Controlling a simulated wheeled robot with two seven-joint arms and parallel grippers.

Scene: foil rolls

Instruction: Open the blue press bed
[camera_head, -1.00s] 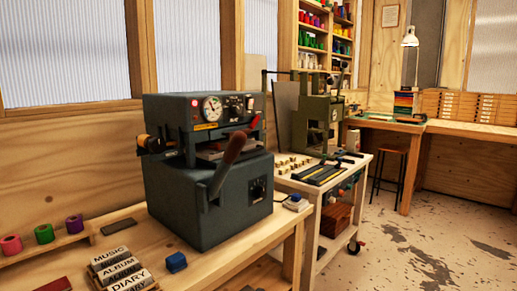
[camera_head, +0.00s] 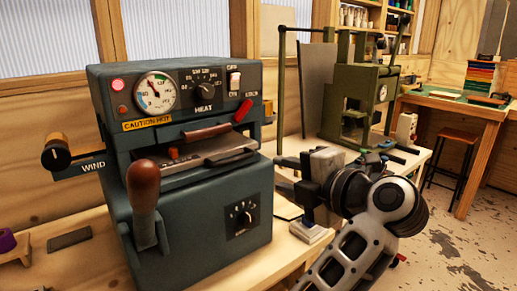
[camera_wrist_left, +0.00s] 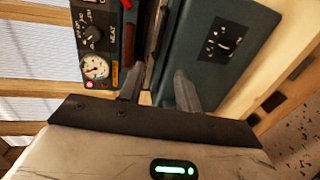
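The blue press (camera_head: 185,235) stands on the wooden bench, with a dial gauge, heat knob and red-lit lamp on its front. Its bed (camera_head: 195,156), a metal plate, sits in the slot between the upper head and lower body, with a brown handle bar (camera_head: 207,131) above it. A long lever with a brown grip (camera_head: 143,188) stands upright at the front. My left gripper (camera_head: 280,174) is just right of the press, fingers pointing toward it. In the left wrist view its fingers (camera_wrist_left: 158,90) are apart, with the slot beyond them and nothing visibly held. My right gripper is out of view.
A WIND knob (camera_head: 57,154) sticks out at the blue press's left. A dark flat block (camera_head: 69,238) lies on the bench. A stool (camera_head: 455,150) stands at the right.

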